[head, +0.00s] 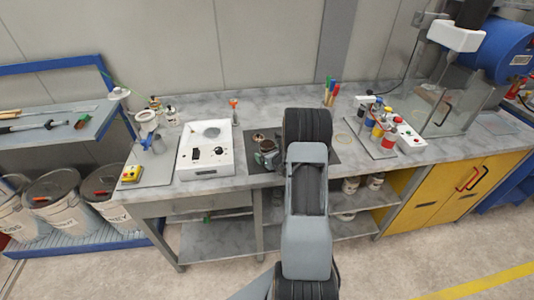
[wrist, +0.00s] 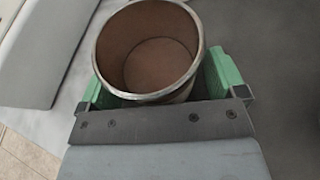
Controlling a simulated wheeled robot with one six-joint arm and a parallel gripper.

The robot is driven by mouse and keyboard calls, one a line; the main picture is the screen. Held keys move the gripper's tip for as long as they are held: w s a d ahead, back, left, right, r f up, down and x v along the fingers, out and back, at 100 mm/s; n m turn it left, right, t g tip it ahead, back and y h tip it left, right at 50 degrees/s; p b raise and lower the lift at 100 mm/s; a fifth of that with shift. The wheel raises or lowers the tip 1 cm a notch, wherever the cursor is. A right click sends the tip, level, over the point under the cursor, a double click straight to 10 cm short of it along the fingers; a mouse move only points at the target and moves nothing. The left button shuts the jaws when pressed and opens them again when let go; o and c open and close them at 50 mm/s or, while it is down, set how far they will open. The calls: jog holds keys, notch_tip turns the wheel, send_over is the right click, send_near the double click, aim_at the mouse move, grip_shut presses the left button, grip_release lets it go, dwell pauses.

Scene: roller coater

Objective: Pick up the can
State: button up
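The can (wrist: 150,50) is an open, empty-looking round metal can with a brown inside and a silvery rim. It fills the upper middle of the wrist view. My gripper (wrist: 165,88) has its two green fingers on either side of the can's lower wall. I cannot tell whether both fingers press on it or leave a small gap. The can's base is hidden.
A white device (head: 205,158) stands on the grey bench left of the can. Further right is a rack of coloured bottles (head: 378,130). A small orange-topped item (head: 234,106) stands behind.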

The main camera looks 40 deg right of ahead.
jog(key=c, duration=1)
jog(key=shift+c, duration=0.2)
jog(key=shift+r, duration=0.15)
jog(key=shift+r+b, duration=0.5)
jog(key=shift+r, duration=0.15)
jog(key=s+r+b, duration=0.2)
jog(key=s+r, duration=0.9)
jog(key=s, duration=0.3)
jog(key=shift+a+r, duration=0.25)
jog(key=shift+a, duration=0.05)
